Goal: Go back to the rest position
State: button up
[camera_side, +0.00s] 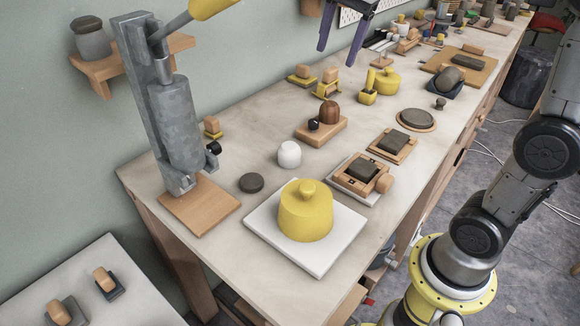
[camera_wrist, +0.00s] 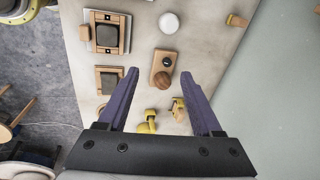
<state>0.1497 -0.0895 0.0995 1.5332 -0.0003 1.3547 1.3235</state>
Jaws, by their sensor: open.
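My gripper (camera_side: 344,32) shows at the top of the side view, with its two purple fingers pointing down, apart and empty. It hangs above the long wooden workbench (camera_side: 215,105), well clear of the things on it. In the wrist view my gripper (camera_wrist: 167,80) is open, with nothing between the fingertips. Beyond the fingertips lies a small wooden board (camera_wrist: 164,67) with a brown rounded knob and a dark knob on it. The same board (camera_side: 334,134) shows in the side view.
A yellow lidded pot (camera_side: 306,215) stands on a white square plate (camera_side: 262,232) at the near end. A grey press (camera_side: 176,120) stands at the left by the wall. A white rounded piece (camera_side: 289,153) and a dark disc (camera_side: 251,183) lie between. Several small items fill the far bench.

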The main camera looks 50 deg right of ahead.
jog(key=s+a+f+n+t, duration=0.1)
jog(key=s+a+f+n, duration=0.1)
jog(key=s+f+n, duration=0.4)
jog(key=s+a+f+n+t, duration=0.1)
jog(key=s+a+f+n, duration=0.2)
jog(key=s+f+n, duration=0.3)
jog(key=s+n, duration=0.4)
jog(key=s, duration=0.3)
jog(key=shift+a+n+t, duration=0.15)
jog(key=shift+n+t, duration=0.25)
